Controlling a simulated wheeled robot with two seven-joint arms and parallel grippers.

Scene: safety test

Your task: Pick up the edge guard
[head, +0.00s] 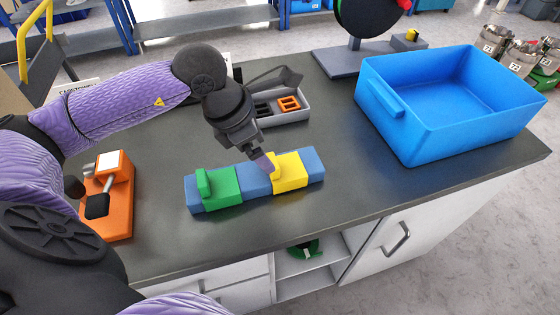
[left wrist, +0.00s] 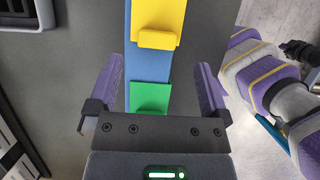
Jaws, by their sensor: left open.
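A long blue bar (head: 257,180) lies on the dark worktop, with a green clip-like piece (head: 221,184) at its left part and a yellow one (head: 290,172) right of its middle. Each has a raised tab. I cannot tell by look which of these is the edge guard. My left gripper (head: 265,163) is open and empty, just over the bar beside the yellow piece. In the left wrist view, its fingers (left wrist: 158,88) stand apart on either side of the blue bar (left wrist: 148,65). The yellow piece (left wrist: 157,18) is ahead; the green piece (left wrist: 150,97) is partly hidden by the gripper.
A large empty blue bin (head: 440,135) stands at the right of the worktop. An orange device (head: 118,205) is at the left. A grey tray (head: 297,116) with small orange and black parts sits behind the bar. The worktop's front right is clear.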

